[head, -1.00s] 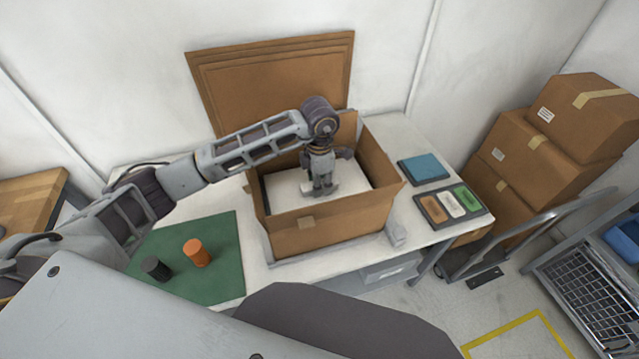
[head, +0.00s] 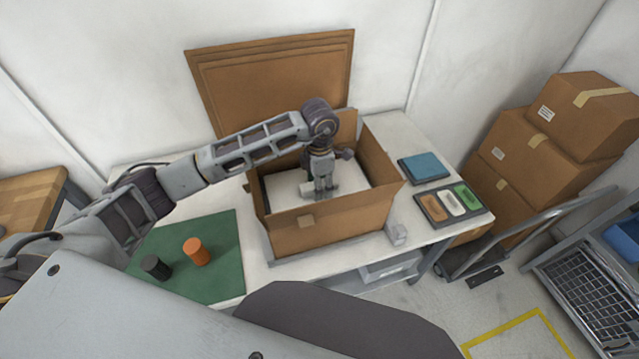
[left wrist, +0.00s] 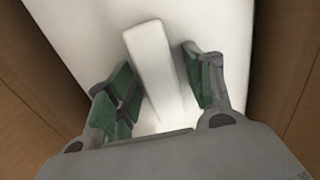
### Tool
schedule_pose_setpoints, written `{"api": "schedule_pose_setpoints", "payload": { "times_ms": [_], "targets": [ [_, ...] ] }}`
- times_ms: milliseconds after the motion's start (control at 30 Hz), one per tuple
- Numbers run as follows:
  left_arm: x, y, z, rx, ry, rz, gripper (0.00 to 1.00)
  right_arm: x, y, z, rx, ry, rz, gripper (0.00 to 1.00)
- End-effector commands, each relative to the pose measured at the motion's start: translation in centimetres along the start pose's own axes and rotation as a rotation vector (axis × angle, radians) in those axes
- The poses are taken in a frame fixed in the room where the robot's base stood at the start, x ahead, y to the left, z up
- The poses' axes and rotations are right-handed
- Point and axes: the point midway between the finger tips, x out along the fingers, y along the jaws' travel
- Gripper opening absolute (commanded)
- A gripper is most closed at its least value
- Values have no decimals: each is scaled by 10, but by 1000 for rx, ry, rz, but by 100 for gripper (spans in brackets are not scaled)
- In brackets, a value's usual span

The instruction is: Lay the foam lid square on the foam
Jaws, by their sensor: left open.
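The white foam lid (head: 285,190) lies inside the open cardboard box (head: 325,232). A raised white bar (left wrist: 153,62) on its top shows in the left wrist view. My left gripper (head: 323,190) reaches down into the box from above. It is open, with its green-padded fingers (left wrist: 160,92) on either side of the raised bar and visible gaps between pads and bar. The foam beneath the lid is hidden, and I cannot tell how squarely the lid sits. My right gripper is not in view.
A green mat (head: 205,270) with a black cylinder (head: 156,267) and an orange cylinder (head: 196,251) lies left of the box. A blue pad (head: 424,168) and a tray of coloured blocks (head: 430,207) lie right. Flat cardboard (head: 275,75) leans behind.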

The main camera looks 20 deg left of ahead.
Motion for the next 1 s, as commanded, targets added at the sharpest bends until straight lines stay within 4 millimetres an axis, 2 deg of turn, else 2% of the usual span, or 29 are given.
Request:
{"api": "schedule_pose_setpoints", "payload": {
  "times_ms": [367, 733, 1000],
  "targets": [
    [-8, 1, 0, 0, -1, 2, 52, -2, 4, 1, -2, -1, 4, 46],
    [-53, 1, 0, 0, -1, 3, 52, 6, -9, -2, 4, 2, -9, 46],
    [-88, 1, 0, 0, -1, 3, 52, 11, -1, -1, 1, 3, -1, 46]
  ]
}}
